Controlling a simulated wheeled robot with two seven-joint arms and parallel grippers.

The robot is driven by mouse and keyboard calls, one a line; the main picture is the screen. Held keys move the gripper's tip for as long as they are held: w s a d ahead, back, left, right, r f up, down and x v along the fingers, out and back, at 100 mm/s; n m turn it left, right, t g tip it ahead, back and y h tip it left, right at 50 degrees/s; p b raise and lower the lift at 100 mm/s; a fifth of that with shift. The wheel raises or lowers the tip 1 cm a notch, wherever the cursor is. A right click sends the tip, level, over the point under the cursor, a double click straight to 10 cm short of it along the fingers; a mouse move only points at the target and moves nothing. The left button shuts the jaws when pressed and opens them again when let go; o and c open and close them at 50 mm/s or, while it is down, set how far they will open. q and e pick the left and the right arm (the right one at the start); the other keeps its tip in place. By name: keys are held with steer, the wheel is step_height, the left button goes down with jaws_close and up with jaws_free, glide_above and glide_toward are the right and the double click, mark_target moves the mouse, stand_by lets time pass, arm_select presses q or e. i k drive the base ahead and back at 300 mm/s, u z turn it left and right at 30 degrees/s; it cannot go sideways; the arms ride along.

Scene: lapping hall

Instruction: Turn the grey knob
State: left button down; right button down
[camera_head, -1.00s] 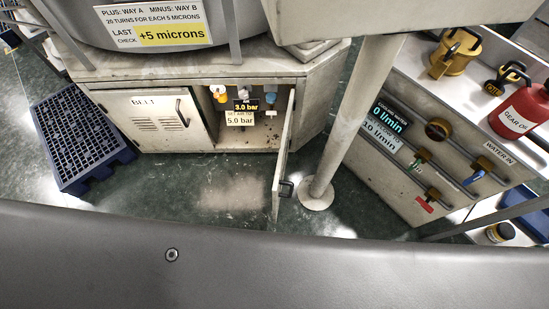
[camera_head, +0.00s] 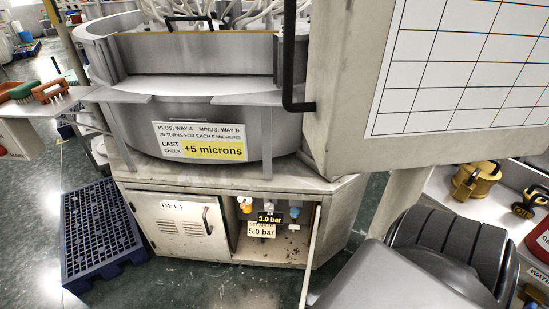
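The open cabinet (camera_head: 190,262) under the round machine holds small fittings on its back wall. A yellow-orange bowl-like part (camera_head: 245,208) hangs below a pale cap (camera_head: 248,192) on the left. A bluish-grey part (camera_head: 294,212) is on the right. A dark display (camera_head: 269,218) reading 3.0 bar sits between them, above a label (camera_head: 261,230) reading 5.0 bar. I cannot tell for sure which part is the grey knob. Neither gripper is in view, and both are away from these fittings as far as I can see.
The cabinet's right door (camera_head: 308,255) stands open towards me. The left door (camera_head: 181,220), marked BELT, is shut. A blue pallet (camera_head: 97,235) lies on the floor at left. A large panel with a white grid (camera_head: 455,65) overhangs at right. Yellow cans (camera_head: 478,181) stand behind my dark arm link.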

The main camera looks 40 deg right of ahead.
mark_target(269, 207)
steer(key=u, duration=0.05)
steer(key=k, duration=0.85)
steer(key=z, duration=1.4)
steer(key=i, duration=0.5)
steer(key=u, duration=0.05)
